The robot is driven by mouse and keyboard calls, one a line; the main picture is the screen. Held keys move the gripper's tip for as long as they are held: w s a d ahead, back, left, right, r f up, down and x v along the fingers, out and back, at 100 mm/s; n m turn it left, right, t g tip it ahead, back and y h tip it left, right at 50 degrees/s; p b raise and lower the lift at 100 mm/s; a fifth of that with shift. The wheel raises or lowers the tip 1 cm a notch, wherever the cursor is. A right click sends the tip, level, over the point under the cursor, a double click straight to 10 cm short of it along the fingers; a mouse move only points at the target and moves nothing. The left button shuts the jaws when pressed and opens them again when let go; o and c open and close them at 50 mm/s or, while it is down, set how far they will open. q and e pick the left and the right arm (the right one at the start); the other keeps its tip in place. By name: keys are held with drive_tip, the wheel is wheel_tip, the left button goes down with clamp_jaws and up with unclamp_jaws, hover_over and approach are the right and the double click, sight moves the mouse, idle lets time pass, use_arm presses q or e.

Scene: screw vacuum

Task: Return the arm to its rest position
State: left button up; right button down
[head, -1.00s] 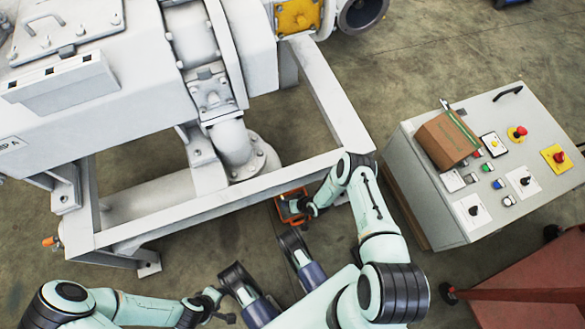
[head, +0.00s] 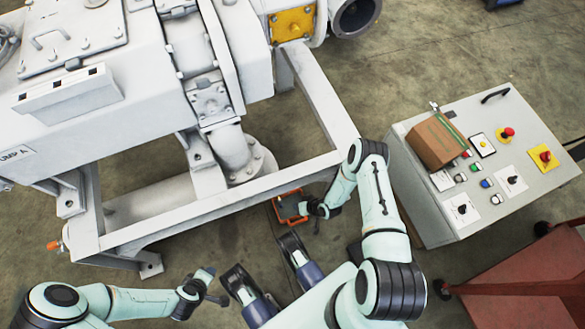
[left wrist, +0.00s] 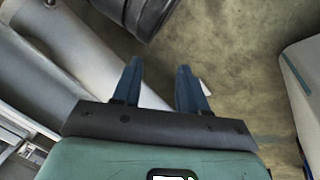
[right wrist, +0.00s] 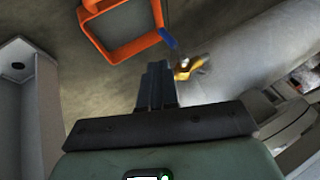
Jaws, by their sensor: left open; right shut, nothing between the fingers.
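My right arm (head: 378,205) reaches up beside the control cabinet and bends back down toward the floor. Its gripper (head: 318,226) is beside an orange-rimmed object (head: 280,217) on the floor, at the machine frame's near edge.
A white pump machine on a metal frame (head: 240,197) fills the upper left. A grey control cabinet (head: 470,222) with a brown box (head: 437,140) stands close to the right arm. A red stand (head: 520,275) is at the lower right. Floor is open at the top right.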

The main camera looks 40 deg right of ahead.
use_arm(q)
drive_tip(key=shift+s+d+r+p, duration=0.45)
drive_tip(key=shift+s+d+r, duration=0.05)
drive_tip(key=shift+s+r, duration=0.25)
use_arm(e)
drive_tip(key=v, duration=0.3)
drive_tip(key=shift+s+d+r, duration=0.15)
drive_tip(key=shift+s+r, duration=0.05)
drive_tip(key=shift+r, duration=0.05)
